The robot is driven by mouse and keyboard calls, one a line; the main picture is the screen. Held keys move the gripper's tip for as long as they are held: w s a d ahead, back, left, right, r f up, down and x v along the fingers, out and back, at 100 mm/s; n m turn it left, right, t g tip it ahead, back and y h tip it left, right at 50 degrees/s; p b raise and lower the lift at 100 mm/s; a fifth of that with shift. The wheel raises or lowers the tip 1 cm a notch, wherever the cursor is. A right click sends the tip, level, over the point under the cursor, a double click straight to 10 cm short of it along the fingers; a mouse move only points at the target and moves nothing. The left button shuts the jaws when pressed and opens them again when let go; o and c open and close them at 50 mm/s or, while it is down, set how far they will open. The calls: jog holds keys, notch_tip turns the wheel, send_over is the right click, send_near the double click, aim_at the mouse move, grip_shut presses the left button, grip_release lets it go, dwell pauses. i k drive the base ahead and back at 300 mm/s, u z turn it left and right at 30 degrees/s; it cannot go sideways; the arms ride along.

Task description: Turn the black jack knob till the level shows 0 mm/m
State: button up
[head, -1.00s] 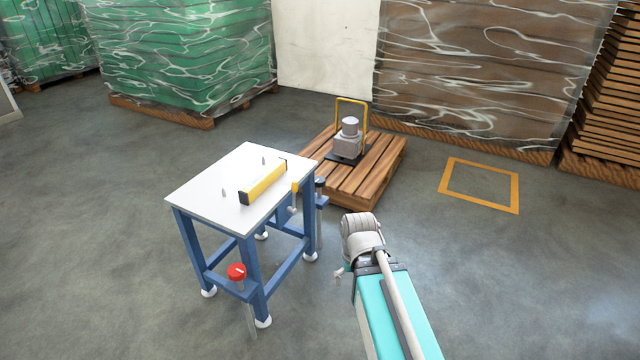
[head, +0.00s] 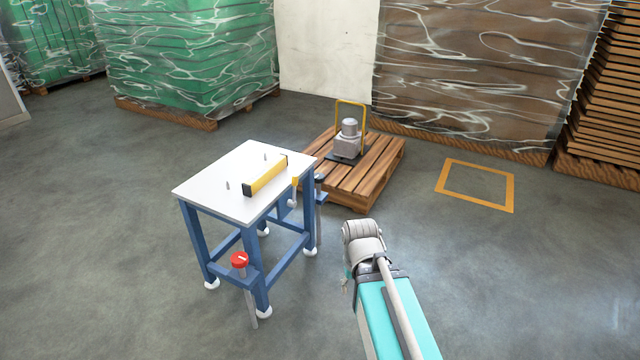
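A white-topped table (head: 217,182) with blue legs stands left of centre. A yellow level (head: 265,177) lies on its top; its reading is too small to make out. The black jack knob (head: 320,178) sits at the table's right side, on top of a blue-bracketed jack. A red jack knob (head: 239,259) sits low at the near side. My arm reaches up from the bottom right. A small grey part at its left edge may be my gripper (head: 345,284); it is mostly hidden and stays apart from the table and both knobs.
A wooden pallet (head: 375,178) with a grey machine (head: 348,143) and yellow hoop stands close behind the black knob's side. An orange floor outline (head: 476,207) lies to the right. Wrapped stacks line the back. Floor is clear left of the table and at right.

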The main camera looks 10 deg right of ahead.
aim_at(319, 177)
jog(key=k, duration=1.1)
jog(key=z, duration=0.2)
jog(key=i, duration=0.45)
jog(key=z, duration=0.65)
jog(key=i, duration=1.5)
jog(key=u, duration=0.3)
jog(key=i, duration=0.75)
jog(key=u, duration=0.65)
